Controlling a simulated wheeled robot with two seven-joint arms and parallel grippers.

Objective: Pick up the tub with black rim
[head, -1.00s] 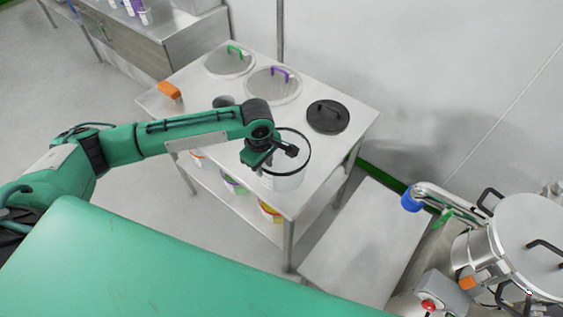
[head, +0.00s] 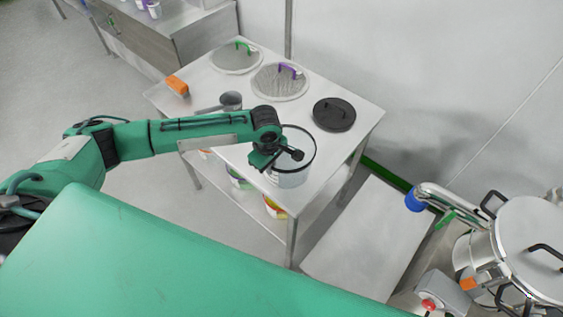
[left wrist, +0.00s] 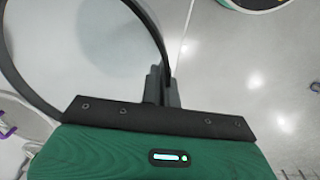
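The tub with black rim (head: 290,178) is a pale, open-topped tub near the front right end of the steel table (head: 215,83). My left gripper (head: 280,160) is over its near left side. In the left wrist view the black rim (left wrist: 143,17) runs down between the two dark fingers (left wrist: 164,88), which are close together on the tub's wall. The gripper looks shut on the rim. The tub looks upright; its base seems to be at the tabletop. My right gripper is in neither view.
A black lid (head: 334,114), a purple-handled lid (head: 279,82) and a green-handled lid (head: 236,58) lie on the table. A grey scoop (head: 231,100) and orange block (head: 177,85) are there too. Coloured-rim tubs (head: 275,208) stand below. A steel vessel (head: 530,240) is at right.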

